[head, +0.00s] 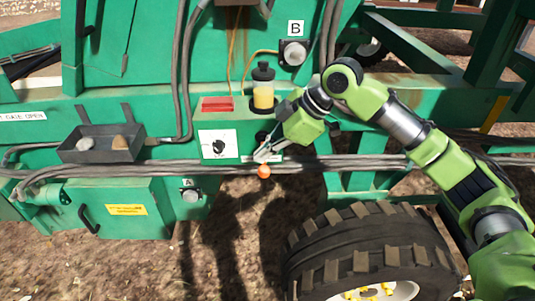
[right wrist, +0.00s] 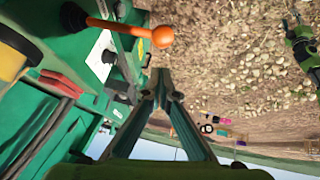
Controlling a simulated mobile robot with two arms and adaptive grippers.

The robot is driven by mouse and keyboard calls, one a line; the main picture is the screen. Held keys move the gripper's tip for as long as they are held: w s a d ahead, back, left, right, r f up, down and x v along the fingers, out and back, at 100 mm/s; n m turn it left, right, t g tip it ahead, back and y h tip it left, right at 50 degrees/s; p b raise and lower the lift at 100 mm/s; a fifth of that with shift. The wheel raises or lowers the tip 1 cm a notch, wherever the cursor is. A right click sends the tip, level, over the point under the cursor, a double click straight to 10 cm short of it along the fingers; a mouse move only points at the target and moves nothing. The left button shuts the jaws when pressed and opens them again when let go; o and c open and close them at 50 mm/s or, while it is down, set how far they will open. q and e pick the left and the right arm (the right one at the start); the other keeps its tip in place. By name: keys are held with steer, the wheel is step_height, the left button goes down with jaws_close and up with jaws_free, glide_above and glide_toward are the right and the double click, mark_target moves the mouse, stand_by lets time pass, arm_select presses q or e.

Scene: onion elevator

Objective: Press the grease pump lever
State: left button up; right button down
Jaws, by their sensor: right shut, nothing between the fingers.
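The grease pump lever ends in an orange ball knob (head: 264,171), low on the front of the green machine. In the right wrist view the knob (right wrist: 162,37) sits at the end of an orange rod coming from a dark round mount (right wrist: 74,17). The pump's reservoir (head: 263,97), with yellow grease and a black cap, stands above on the ledge. My right gripper (head: 261,156) is shut and empty, with its tips right by the knob. In the wrist view the closed tips (right wrist: 162,76) appear just below the knob; contact cannot be told. My left gripper is out of view.
A red block (head: 217,104) lies on the ledge left of the reservoir. A grey tray (head: 85,153) is at left. Thick cables (head: 340,162) run across the machine's front. A large tyre (head: 370,245) stands below my right arm. Bare ground lies underneath.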

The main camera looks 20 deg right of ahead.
mark_target(266, 173)
steer(key=shift+w+d+f+p, duration=0.1)
steer(key=shift+d+f+p, duration=0.15)
steer(key=shift+f, duration=0.5)
steer(key=shift+w+d+f+p, duration=0.15)
steer(key=shift+d+f, duration=0.2)
steer(key=shift+f, duration=0.35)
steer(key=shift+s, duration=0.1)
steer(key=shift+a, duration=0.1)
steer(key=shift+s+f+t+b, duration=0.2)
steer(key=shift+f+t+b, duration=0.15)
steer(key=shift+f+b, duration=0.4)
steer(key=shift+s+f+t+b, duration=0.15)
steer(key=shift+f+t+b, duration=0.2)
steer(key=shift+f+b, duration=0.4)
step_height(266, 173, down, 6)
steer(key=n+t+h+b, duration=0.1)
steer(key=t+b, duration=0.1)
steer(key=b, duration=0.1)
steer(key=shift+t+b, duration=0.3)
steer(key=shift+b, duration=0.05)
